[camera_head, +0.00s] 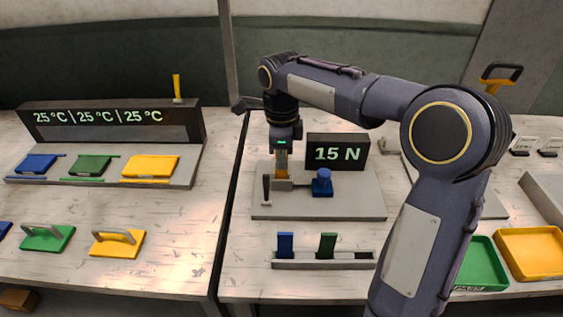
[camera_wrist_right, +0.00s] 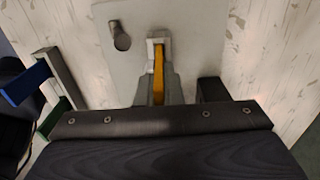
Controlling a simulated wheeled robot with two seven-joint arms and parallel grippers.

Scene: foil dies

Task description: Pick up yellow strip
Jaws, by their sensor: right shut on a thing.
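The yellow strip (camera_head: 282,160) stands upright at the grey clamp (camera_head: 282,184) on the left part of the tester with the "15 N" display (camera_head: 338,153). My right gripper (camera_head: 282,163) points down from above and is shut on the strip. The wrist view shows the yellow strip (camera_wrist_right: 158,72) between the two grey fingers, its far end at the pale clamp (camera_wrist_right: 158,42). Whether the clamp grips the strip, I cannot tell. My left gripper is not in view.
A rack (camera_head: 323,260) in front holds a blue strip (camera_head: 286,245) and a green strip (camera_head: 327,245). A green tray (camera_head: 480,264) and a yellow tray (camera_head: 532,252) lie at right. A three-plate heater (camera_head: 110,125) stands at left.

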